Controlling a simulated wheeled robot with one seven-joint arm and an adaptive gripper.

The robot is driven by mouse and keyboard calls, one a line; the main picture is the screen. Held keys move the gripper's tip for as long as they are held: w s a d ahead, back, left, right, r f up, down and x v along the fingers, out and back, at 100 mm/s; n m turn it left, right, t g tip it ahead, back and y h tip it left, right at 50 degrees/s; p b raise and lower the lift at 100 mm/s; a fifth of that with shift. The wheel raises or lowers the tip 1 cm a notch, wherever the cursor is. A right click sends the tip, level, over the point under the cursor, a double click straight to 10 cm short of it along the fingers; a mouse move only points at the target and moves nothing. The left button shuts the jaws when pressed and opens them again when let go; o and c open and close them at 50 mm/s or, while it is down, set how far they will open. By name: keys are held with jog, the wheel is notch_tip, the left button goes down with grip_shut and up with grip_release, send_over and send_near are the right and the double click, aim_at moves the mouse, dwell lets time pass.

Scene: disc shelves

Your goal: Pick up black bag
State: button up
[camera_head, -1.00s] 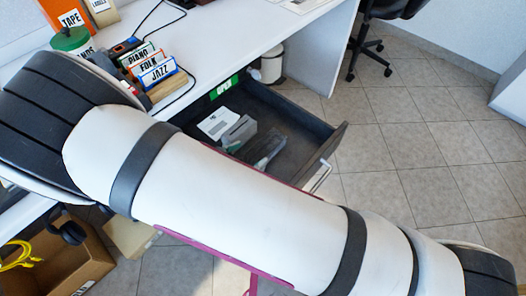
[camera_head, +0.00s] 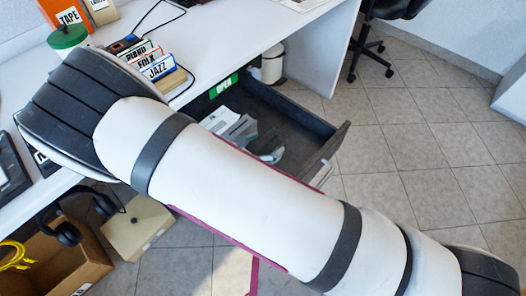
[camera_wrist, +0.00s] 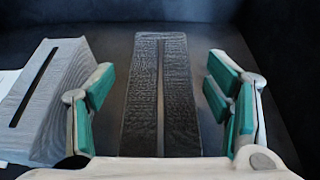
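In the wrist view, a long, flat black item (camera_wrist: 143,95) with a textured surface and a pale lengthwise seam, apparently the black bag, lies on the dark drawer floor. My gripper (camera_wrist: 161,85) is open, with its green-padded fingers on either side of the item. Gaps show between the pads and the item, so it is not gripped. In the head view, my arm crosses the picture and covers part of the open drawer (camera_head: 312,128). I cannot clearly make out the bag or my gripper there.
A grey slotted box (camera_wrist: 42,100) lies close beside the left finger. Dark drawer walls surround the items. In the head view, the white desk (camera_head: 225,50) holds genre dividers (camera_head: 160,68). A beige box (camera_head: 137,228) and headphones (camera_head: 68,232) are below at left.

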jog(key=c, duration=1.2)
jog(key=shift+o, duration=0.2)
jog(key=shift+r, duration=0.1)
